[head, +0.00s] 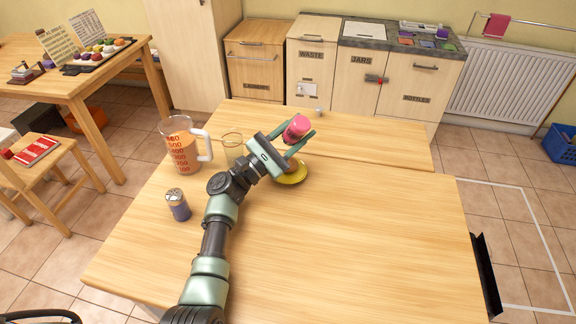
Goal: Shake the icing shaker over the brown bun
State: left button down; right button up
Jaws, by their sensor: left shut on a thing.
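My left gripper (298,138) is shut on a pink shaker (297,127), which it holds tilted above the far part of the table. A yellow plate (292,178) lies on the table just below and nearer than the shaker, partly covered by the gripper. The brown bun cannot be made out clearly; the gripper hides the middle of the plate. A second shaker (178,206), blue-purple with a metal top, stands upright at the table's left. My right gripper is not in view.
A small pale item (318,112) is at the table's far edge. The table's front and right are clear. Cabinets stand beyond it.

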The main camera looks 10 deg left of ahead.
pick_arm(q)
jog(key=shift+f, duration=0.25)
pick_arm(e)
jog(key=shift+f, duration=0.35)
